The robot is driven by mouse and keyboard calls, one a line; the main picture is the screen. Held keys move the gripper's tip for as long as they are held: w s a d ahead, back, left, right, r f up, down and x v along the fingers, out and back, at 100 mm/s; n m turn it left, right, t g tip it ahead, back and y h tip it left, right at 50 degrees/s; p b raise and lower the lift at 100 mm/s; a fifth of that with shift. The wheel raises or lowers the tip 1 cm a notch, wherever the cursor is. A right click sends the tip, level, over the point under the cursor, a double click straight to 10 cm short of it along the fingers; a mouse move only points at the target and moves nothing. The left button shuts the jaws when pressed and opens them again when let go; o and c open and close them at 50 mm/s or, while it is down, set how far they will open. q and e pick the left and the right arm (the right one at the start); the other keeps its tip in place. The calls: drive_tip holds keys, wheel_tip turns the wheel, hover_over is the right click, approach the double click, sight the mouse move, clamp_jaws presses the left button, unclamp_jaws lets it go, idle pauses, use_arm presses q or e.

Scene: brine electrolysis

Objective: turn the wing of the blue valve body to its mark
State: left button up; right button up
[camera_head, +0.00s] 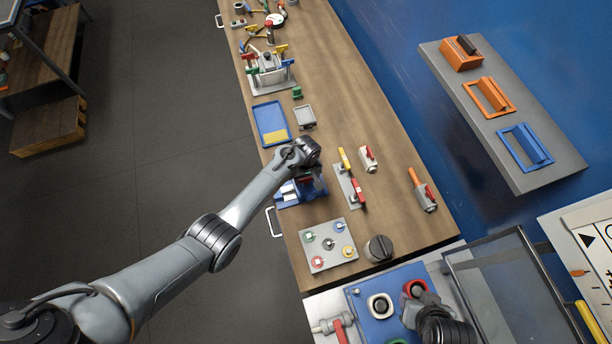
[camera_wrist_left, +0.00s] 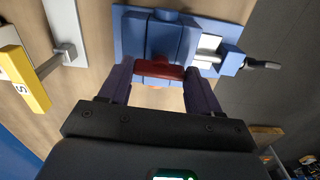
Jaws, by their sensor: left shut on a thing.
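The blue valve body (camera_wrist_left: 150,38) stands on a blue base plate in the left wrist view. Its red wing (camera_wrist_left: 160,72) lies crosswise between the two dark fingers of my left gripper (camera_wrist_left: 158,80), which is shut on it. In the head view the blue valve body (camera_head: 290,196) is partly covered by my left wrist, and little of the red wing shows. I cannot make out the mark. My right wrist is at the bottom right of the head view, beside a red ring on a blue panel; its fingers are not clear.
Yellow and red levers on a plate (camera_head: 343,186) stand close to the right of the valve. A grey plate with coloured knobs (camera_head: 312,257) lies nearer, and a blue tray (camera_head: 269,130) lies farther back. Bare wooden table (camera_head: 385,225) shows to the right.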

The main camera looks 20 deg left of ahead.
use_arm(q)
drive_tip(key=m+p, duration=0.1)
drive_tip(key=m, duration=1.1)
drive_tip(key=shift+m+p, duration=0.3)
drive_tip(key=m, duration=0.4)
drive_tip(key=shift+m, duration=0.3)
drive_tip(key=o, duration=1.1)
drive_tip(key=shift+c, duration=0.2)
drive_tip(key=shift+r, duration=0.1)
